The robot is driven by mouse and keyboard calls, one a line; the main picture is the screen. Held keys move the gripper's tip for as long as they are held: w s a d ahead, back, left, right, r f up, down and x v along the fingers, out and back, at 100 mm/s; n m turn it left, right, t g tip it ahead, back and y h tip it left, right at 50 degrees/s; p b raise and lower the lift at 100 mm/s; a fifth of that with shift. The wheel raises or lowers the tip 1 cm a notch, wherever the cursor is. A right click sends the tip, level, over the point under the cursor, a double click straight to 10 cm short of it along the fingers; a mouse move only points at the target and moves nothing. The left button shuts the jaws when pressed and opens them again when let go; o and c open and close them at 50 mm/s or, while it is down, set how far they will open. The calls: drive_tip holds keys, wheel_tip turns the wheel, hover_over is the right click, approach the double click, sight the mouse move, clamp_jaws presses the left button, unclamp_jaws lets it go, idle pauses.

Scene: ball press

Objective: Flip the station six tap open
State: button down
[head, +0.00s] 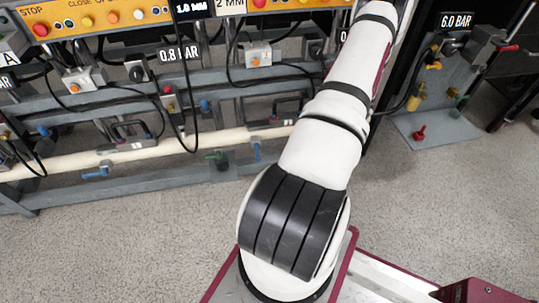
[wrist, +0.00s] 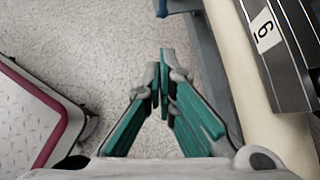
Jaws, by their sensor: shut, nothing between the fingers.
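My gripper (wrist: 160,72) has its two teal fingers closed together at the tips, with nothing between them, in the wrist view. It hangs over the speckled floor, left of a cream pipe (wrist: 243,75). A plate with the number 6 (wrist: 264,28) sits on a dark rail right of the pipe. A blue part (wrist: 180,5) shows at the top edge, ahead of the fingertips and apart from them. It is cut off, so I cannot tell whether it is the station six tap. In the head view my arm covers part of the bench and the gripper is not visible.
In the head view, a blue-handled tap (head: 97,172) and a green-handled tap (head: 217,157) sit along the cream pipe (head: 180,146). A grey stand (head: 432,128) labelled 6.0 BAR stands at right. The floor in front of the bench is clear.

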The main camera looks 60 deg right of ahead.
sight(257, 154)
drive_tip(key=w+a+r+b+x, duration=0.1)
drive_tip(key=b+x, duration=0.3)
drive_tip(key=x, duration=0.8)
drive_tip(key=shift+w+a+r, duration=0.15)
drive_tip(key=shift+w+r, duration=0.1)
drive_tip(key=shift+w, duration=0.4)
